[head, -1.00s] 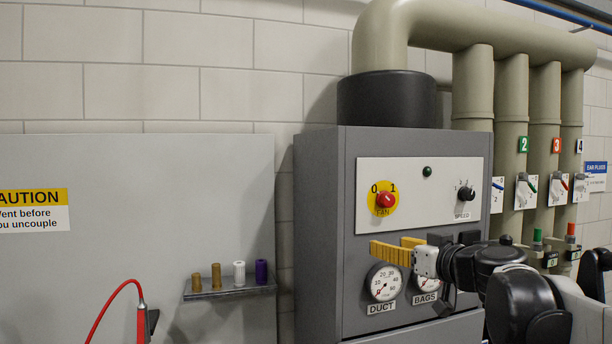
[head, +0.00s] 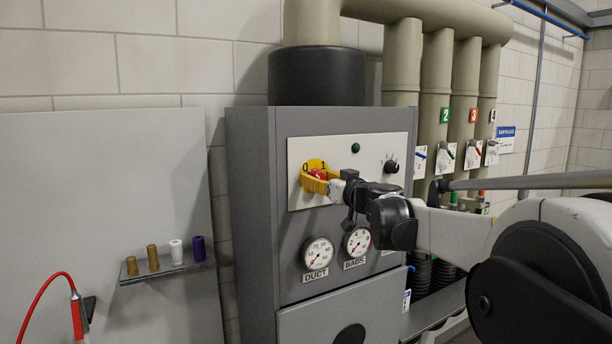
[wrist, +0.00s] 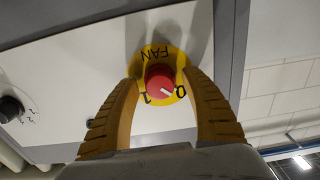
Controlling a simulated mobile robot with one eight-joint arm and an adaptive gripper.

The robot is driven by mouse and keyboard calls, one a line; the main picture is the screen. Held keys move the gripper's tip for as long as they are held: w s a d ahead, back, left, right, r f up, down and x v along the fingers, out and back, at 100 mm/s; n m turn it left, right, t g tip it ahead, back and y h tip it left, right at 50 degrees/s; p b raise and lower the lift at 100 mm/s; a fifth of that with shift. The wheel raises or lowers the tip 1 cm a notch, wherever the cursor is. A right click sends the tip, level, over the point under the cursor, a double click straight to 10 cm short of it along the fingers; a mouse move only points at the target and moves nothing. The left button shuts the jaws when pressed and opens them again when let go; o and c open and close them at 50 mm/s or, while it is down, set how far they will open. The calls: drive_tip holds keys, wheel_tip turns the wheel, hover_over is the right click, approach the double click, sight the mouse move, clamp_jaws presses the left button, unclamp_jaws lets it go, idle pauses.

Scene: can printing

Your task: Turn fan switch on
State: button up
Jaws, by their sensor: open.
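The fan switch is a red knob (wrist: 160,82) on a round yellow plate marked FAN, 0 and 1. In the wrist view, which is upside down, its white mark points toward the 0 side. In the head view, the knob (head: 318,174) is partly hidden by my fingers. My gripper (wrist: 162,78) has its two yellow-brown fingers open, one on each side of the knob. I cannot tell whether they touch it. In the head view, my gripper (head: 315,183) is at the switch on the panel.
The grey cabinet (head: 250,200) carries a white panel with a green lamp (head: 355,148) and a black speed knob (head: 391,166). Gauges marked DUCT (head: 318,254) and BAGS (head: 358,241) sit below. A shelf (head: 167,271) with small spools is at left.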

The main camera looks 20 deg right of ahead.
drive_tip(key=shift+w, duration=0.2)
drive_tip(key=c, duration=1.2)
